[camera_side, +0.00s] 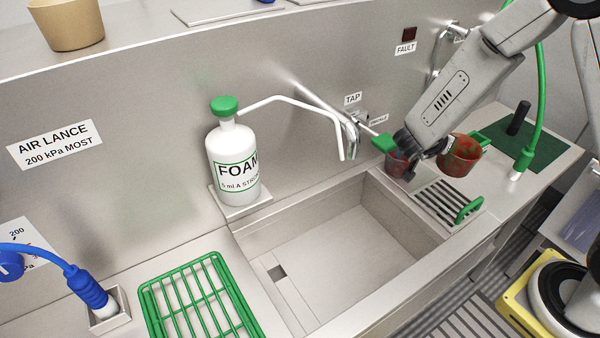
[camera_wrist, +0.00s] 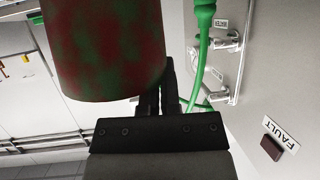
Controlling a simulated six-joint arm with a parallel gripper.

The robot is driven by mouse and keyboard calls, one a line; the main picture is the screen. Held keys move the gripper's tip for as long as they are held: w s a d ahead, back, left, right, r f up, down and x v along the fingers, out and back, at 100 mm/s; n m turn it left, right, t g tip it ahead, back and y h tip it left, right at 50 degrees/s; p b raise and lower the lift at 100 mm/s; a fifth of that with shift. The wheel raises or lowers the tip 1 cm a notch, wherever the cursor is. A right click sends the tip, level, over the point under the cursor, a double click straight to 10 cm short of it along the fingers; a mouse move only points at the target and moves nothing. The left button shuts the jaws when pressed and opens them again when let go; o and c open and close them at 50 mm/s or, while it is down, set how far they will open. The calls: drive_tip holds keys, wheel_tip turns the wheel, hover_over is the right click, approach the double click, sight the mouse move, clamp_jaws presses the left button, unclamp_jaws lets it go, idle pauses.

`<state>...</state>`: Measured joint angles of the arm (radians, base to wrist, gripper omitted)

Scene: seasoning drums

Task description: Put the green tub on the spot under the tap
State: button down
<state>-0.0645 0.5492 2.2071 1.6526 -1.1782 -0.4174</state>
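My gripper (camera_side: 410,146) points down at the far right end of the sink, near the tap (camera_side: 350,137). One tub (camera_side: 462,158), mottled red and green with a green handle, is just to its right in the side view. It looms large at the upper left of the wrist view (camera_wrist: 105,50), partly covering my dark fingers (camera_wrist: 160,88). A second, reddish vessel (camera_side: 396,166) is partly hidden behind my fingers, with a green piece (camera_side: 384,142) beside it. The fingers look close together, but what lies between them is hidden. No plain green tub shows.
A foam bottle (camera_side: 232,160) stands behind the open sink basin (camera_side: 335,250). A green rack (camera_side: 200,300) lies at the front left. A slotted drain (camera_side: 445,200) with a green handle is right of the basin. A green hose (camera_side: 532,120) rises at the right.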

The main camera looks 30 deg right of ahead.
drive_tip(key=w+a+r+n+t+y, duration=0.25)
drive_tip(key=w+n+t+y, duration=0.35)
drive_tip(key=w+n+t, duration=0.3)
drive_tip(key=shift+s+a+f+n+t+y, duration=0.15)
drive_tip(key=shift+s+a+n+t+y, duration=0.45)
drive_tip(key=shift+n+y, duration=0.65)
drive_tip(key=shift+s+a+f+n+t+y, duration=0.1)
drive_tip(key=shift+s+a+n+t+y, duration=0.2)
drive_tip(key=shift+a+n+y, duration=0.75)
drive_tip(key=shift+s+a+f+n+t+y, duration=0.15)
drive_tip(key=shift+s+a+n+t+y, duration=0.3)
drive_tip(key=shift+n+y, duration=0.9)
drive_tip(key=shift+w+a+r, duration=0.1)
drive_tip(key=shift+a, duration=0.05)
